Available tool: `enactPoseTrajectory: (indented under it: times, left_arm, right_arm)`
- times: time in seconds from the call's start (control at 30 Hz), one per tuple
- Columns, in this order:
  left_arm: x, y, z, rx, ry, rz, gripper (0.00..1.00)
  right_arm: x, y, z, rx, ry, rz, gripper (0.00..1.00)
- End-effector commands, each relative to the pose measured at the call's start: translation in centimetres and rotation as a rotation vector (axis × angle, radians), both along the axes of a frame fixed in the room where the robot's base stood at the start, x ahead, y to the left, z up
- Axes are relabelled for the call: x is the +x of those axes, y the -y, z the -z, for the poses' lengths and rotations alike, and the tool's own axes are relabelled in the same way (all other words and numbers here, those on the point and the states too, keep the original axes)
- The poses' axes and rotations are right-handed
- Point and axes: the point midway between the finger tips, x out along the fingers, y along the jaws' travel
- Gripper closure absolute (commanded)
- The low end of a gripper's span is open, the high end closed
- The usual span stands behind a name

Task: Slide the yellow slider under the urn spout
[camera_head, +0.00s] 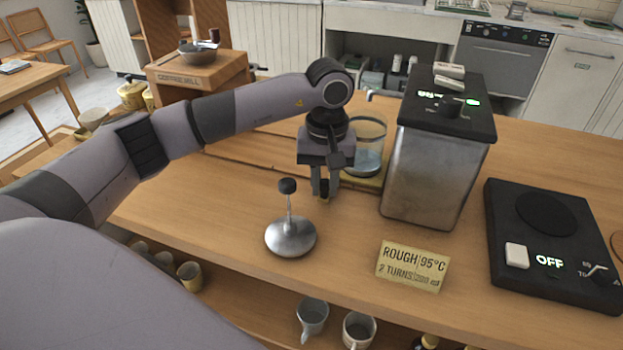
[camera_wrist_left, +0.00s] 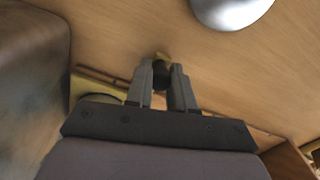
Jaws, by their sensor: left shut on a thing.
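The yellow slider (camera_head: 375,181) lies on the wooden counter left of the urn (camera_head: 425,180), a steel box with a black top. A clear glass vessel (camera_head: 368,158) stands on the slider. A small spout (camera_head: 370,96) shows at the urn's left side, near the vessel's rim. My left gripper (camera_head: 325,193) points down at the slider's near left end. In the left wrist view its fingers (camera_wrist_left: 163,80) are closed around a small dark knob (camera_wrist_left: 162,77) with yellow beside it. Part of the slider (camera_wrist_left: 80,88) shows there too; the gripper hides the rest. My right gripper is not in view.
A metal tamper-like tool (camera_head: 290,237) with a black knob stands just in front of the gripper. A yellow card (camera_head: 412,266) lies before the urn. A black hot plate (camera_head: 550,240) reading OFF is at the right. The counter's front edge is close.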

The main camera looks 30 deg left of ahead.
Motion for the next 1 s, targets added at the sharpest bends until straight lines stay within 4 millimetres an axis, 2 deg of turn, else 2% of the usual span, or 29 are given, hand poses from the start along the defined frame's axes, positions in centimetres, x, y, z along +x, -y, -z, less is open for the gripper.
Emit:
enactPoseTrajectory:
  times: [0.27,0.3,0.37,0.7,1.0]
  left_arm:
    - [0.1,0.6,-0.1,-0.007,0.005,0.006,1.0]
    - [0.1,0.6,-0.1,-0.008,0.006,0.007,0.68]
    - [0.1,0.6,-0.1,-0.008,0.006,0.007,0.52]
    - [0.1,0.4,-0.4,-0.005,0.006,0.004,0.52]
    - [0.1,0.5,-4.9,-0.006,0.009,0.006,0.52]
  right_arm:
    - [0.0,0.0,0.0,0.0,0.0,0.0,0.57]
    - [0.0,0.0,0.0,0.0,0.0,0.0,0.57]
    - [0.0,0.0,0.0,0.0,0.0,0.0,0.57]
    - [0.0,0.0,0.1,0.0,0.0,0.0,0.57]
    - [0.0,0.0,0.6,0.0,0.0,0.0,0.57]
